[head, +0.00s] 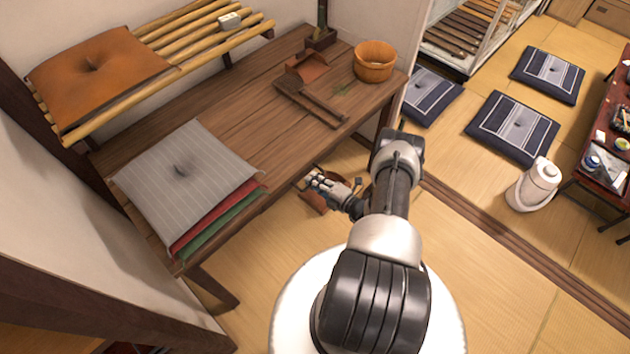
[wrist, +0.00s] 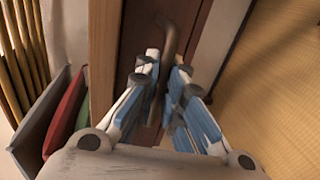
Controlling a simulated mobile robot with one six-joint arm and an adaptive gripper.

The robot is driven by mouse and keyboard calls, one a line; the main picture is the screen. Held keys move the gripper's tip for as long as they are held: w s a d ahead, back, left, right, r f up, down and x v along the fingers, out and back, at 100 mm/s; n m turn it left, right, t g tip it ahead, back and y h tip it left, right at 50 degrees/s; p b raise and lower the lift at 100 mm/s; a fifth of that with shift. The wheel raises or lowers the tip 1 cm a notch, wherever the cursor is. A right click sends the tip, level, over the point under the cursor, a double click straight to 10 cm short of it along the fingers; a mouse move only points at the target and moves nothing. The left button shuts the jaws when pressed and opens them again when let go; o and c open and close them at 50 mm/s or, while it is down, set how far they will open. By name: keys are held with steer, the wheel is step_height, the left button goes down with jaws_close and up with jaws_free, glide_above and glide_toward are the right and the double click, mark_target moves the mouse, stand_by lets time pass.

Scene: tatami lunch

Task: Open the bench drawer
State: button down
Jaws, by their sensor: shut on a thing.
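The wooden bench (head: 235,112) stands along the wall in the head view. My gripper (head: 313,180) is low at the bench's front edge, below the top. In the wrist view my gripper (wrist: 166,68) has its fingers close together on a curved metal handle (wrist: 168,34). The handle stands out from a dark brown wooden face (wrist: 135,48), beside the lighter bench edge (wrist: 103,45). The fingers cover the handle's lower part. The drawer's body is hidden, and I cannot tell how far out it is.
Stacked cushions (head: 185,170) lie at the bench top's left end. A brown object (head: 318,203) shows partly below my gripper. Tatami floor (head: 270,265) is clear in front.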

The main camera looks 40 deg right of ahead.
steer(key=f+b+v, duration=0.2)
steer(key=f+v, duration=0.1)
steer(key=v, duration=1.1)
steer(key=shift+s+d, duration=0.15)
steer(key=shift+s, duration=0.3)
steer(key=shift+r, duration=0.1)
steer(key=c, duration=1.7)
jaws_free()
